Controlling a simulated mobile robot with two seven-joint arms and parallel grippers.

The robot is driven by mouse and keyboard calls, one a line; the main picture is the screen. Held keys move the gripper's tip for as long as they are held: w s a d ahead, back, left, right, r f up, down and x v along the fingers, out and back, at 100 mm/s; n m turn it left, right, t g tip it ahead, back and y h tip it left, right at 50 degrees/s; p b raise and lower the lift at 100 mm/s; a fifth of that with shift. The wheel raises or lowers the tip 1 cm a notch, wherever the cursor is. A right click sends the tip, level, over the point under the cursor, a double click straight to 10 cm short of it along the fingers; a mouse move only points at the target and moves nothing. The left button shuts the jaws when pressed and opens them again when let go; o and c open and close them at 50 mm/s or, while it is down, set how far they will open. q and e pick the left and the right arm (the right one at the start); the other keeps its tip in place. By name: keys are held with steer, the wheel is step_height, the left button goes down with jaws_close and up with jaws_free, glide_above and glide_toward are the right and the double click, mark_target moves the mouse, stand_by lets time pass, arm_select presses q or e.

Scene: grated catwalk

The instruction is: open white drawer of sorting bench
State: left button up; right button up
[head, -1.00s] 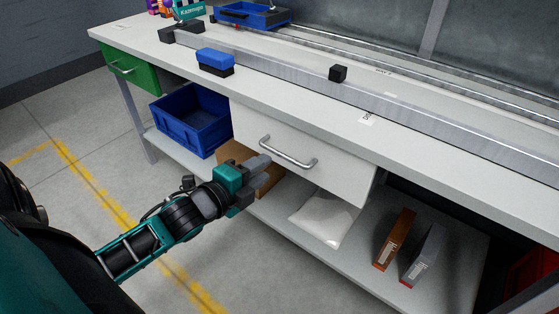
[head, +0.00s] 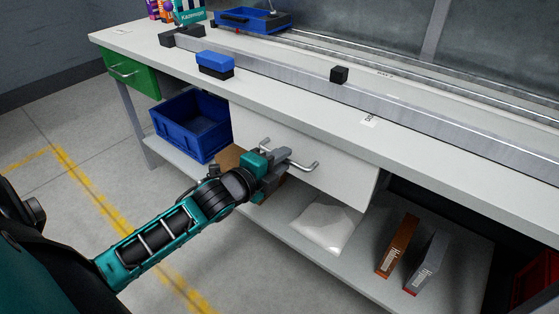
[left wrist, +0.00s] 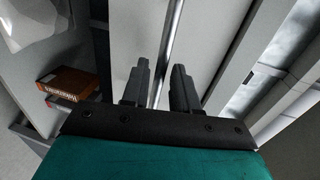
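The white drawer (head: 335,170) sits under the sorting bench top (head: 300,105) and looks shut, its front close under the bench edge. Its metal bar handle (head: 306,165) is partly hidden by my left gripper (head: 277,155) in the head view. My left gripper is open at the left part of the handle. In the left wrist view the two fingers (left wrist: 160,88) stand apart, and the handle bar (left wrist: 172,40) runs between them; I cannot tell whether either finger touches it. My right gripper is not in view.
A green drawer (head: 130,72) is at the far left. The floor in front is clear.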

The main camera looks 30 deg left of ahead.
arm_select(q)
jaws_close()
stand_by(0.3)
steer(key=shift+s, duration=0.1)
